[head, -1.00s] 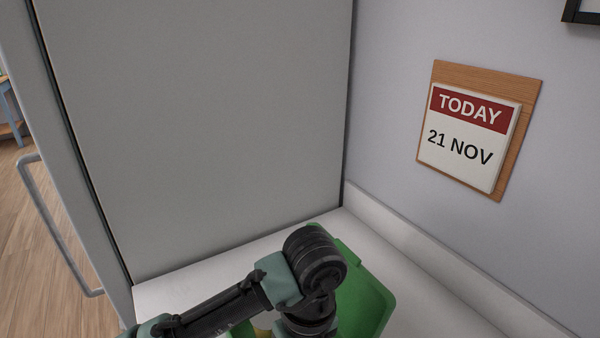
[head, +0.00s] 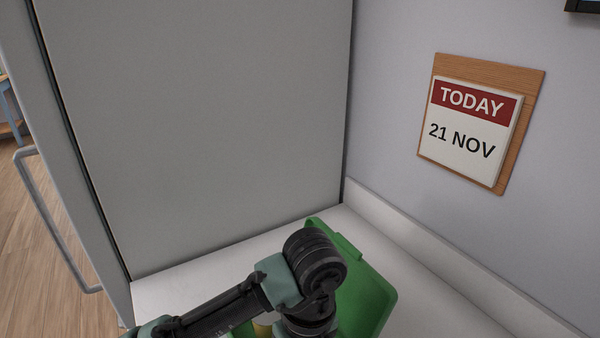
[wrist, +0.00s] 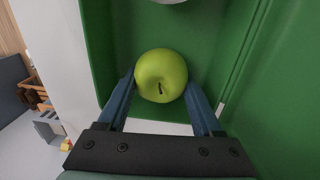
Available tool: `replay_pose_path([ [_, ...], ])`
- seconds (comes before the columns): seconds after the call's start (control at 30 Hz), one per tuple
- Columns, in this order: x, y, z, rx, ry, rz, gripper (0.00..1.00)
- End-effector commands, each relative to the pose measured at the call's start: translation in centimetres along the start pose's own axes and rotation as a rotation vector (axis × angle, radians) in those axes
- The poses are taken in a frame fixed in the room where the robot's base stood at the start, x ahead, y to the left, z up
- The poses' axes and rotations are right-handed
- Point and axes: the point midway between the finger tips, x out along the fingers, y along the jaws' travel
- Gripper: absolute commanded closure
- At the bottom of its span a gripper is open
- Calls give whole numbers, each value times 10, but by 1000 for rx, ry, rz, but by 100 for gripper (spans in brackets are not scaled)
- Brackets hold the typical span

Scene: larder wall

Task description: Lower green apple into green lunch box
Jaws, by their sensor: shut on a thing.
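The green apple (wrist: 161,75) is held between the two blue fingers of my gripper (wrist: 162,92) in the wrist view. My gripper is shut on it. Behind the apple is the green lunch box (wrist: 250,65), whose green walls and floor fill much of the wrist view. Whether the apple touches the box floor I cannot tell. In the head view the lunch box (head: 368,298) stands on the white counter, partly hidden by my arm.
A whitish rounded thing shows at the top edge of the wrist view, inside the box. A tall grey panel (head: 220,130) stands behind the white counter (head: 240,255). A wall with a date sign (head: 470,120) is at the right.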

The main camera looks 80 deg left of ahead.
Motion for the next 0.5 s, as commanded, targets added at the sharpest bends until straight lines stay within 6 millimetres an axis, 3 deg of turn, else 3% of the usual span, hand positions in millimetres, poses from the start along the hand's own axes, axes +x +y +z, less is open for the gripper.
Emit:
replay_pose_path([
  [0.5,8,-1,0,0,0,0,96],
])
